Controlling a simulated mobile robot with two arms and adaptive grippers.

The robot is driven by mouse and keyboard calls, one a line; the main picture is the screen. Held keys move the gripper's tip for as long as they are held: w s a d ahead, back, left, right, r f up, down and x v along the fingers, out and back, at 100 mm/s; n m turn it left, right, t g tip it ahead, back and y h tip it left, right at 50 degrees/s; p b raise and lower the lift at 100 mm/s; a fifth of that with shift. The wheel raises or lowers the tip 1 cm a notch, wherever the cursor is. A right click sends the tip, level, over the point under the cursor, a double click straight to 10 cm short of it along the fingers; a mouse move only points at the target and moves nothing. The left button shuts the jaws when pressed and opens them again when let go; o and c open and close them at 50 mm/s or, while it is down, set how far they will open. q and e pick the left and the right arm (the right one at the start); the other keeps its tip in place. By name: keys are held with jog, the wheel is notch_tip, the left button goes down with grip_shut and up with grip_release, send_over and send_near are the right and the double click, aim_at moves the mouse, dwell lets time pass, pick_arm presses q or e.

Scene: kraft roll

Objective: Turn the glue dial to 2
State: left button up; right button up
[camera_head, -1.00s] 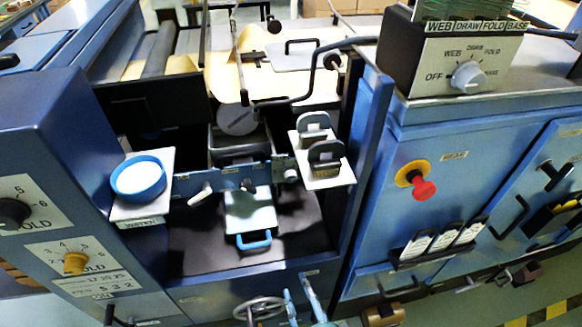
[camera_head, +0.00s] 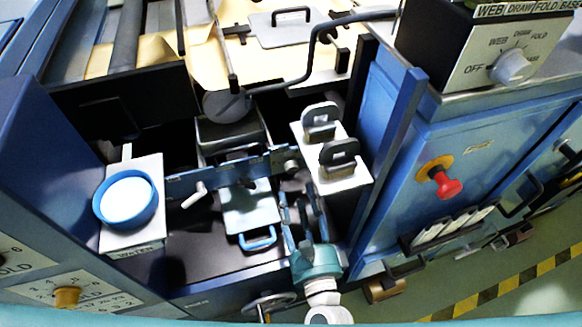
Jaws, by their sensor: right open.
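No dial in view carries a label that I can read as glue. A brass-coloured dial (camera_head: 67,297) sits on a white numbered plate at the lower left; its label is only partly legible and its exact setting is too small to tell. A grey selector knob (camera_head: 511,66) is on the box at the upper right, among the marks OFF, WEB, DRAW and FOLD. My right gripper (camera_head: 299,203) is open and empty, fingers pointing up the picture, right of the blue-handled plate and far from both dials. My left gripper is not in view.
A blue-rimmed round dish (camera_head: 126,200) stands on a white shelf at the left. A blue crossbar (camera_head: 225,175) spans the bay. A red knob (camera_head: 447,187) juts from the right cabinet. A bent black rod (camera_head: 312,62) crosses above.

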aim_at(291, 171)
jog(key=x, duration=0.5)
jog(key=shift+w+r+p, duration=0.1)
jog(key=shift+w+p, duration=0.05)
jog(key=shift+p, duration=0.25)
jog(key=shift+x, duration=1.15)
jog(key=shift+w+a, duration=0.1)
jog(key=shift+w, duration=0.45)
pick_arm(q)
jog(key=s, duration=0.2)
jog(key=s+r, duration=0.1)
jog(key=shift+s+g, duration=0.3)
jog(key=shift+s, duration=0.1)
pick_arm(e)
jog(key=c, duration=1.1)
